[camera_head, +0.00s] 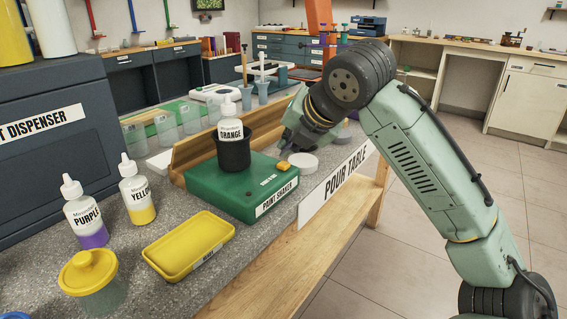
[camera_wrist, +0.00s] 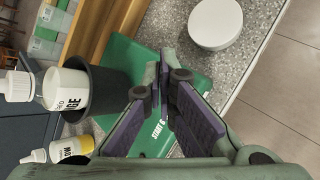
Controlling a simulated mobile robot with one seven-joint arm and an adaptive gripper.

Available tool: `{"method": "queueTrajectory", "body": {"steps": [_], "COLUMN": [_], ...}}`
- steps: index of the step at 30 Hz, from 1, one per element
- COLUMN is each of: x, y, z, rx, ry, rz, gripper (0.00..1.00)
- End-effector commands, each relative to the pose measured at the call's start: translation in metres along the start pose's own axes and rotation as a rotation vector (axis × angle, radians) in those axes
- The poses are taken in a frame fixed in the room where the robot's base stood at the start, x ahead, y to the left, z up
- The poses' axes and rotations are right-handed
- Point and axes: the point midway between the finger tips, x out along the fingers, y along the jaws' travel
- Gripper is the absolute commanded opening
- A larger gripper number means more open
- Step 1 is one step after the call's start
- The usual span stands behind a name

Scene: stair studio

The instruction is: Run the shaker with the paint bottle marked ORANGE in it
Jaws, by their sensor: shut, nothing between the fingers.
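The paint bottle marked ORANGE (camera_head: 230,130) stands upright in the black cup (camera_head: 234,156) on top of the green paint shaker (camera_head: 215,185). A yellow button (camera_head: 284,166) sits at the shaker's right end. My gripper (camera_head: 285,150) is shut and empty, pointing down just above the button; I cannot tell whether it touches. In the wrist view my gripper (camera_wrist: 166,62) is over the green shaker (camera_wrist: 125,53), with the ORANGE bottle (camera_wrist: 70,92) and black cup (camera_wrist: 108,90) to its left. The button is hidden there behind the fingers.
A white round lid (camera_head: 304,162) lies right of the shaker. A wooden rail (camera_head: 190,150) runs behind it. PURPLE (camera_head: 86,215) and YELLOW (camera_head: 138,193) bottles, a yellow tray (camera_head: 188,238) and a yellow-lidded jar (camera_head: 92,280) stand to the left on the pour table.

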Motion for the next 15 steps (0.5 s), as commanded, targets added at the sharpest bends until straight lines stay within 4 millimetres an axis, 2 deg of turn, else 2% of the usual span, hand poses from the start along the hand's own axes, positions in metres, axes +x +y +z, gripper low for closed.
{"method": "queueTrajectory", "body": {"steps": [15], "x": [0.0033], "y": [-0.0023], "z": [-0.0023], "rx": [0.0], "ry": [0.0], "rz": [0.001], "gripper": [0.0]}}
